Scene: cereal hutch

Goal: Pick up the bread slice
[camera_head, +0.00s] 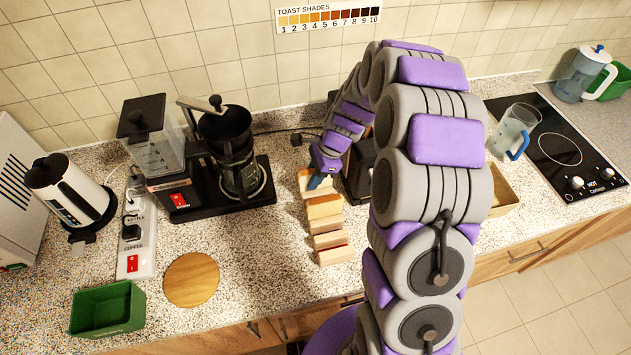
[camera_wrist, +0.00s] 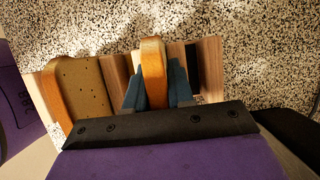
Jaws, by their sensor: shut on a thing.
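A bread slice (camera_wrist: 153,58) with a brown crust stands on edge in the wrist view, between the two blue-grey fingers of my gripper (camera_wrist: 155,90). The fingers are shut on it, one on each side. It is still at the wooden toast rack (camera_wrist: 210,65); I cannot tell whether it is lifted. Another bread slice (camera_wrist: 82,88) stands in the rack to the left. In the head view the rack (camera_head: 336,256) stands on the counter, with my gripper (camera_head: 318,180) at its far end. A slice (camera_head: 323,207) shows nearer the front. My gripper partly hides the held slice.
A coffee maker (camera_head: 235,160) stands left of the rack, with a dark appliance (camera_head: 358,172) close on the right, partly behind my arm. A round wooden board (camera_head: 191,279) and a green bin (camera_head: 108,309) lie front left. The counter between board and rack is clear.

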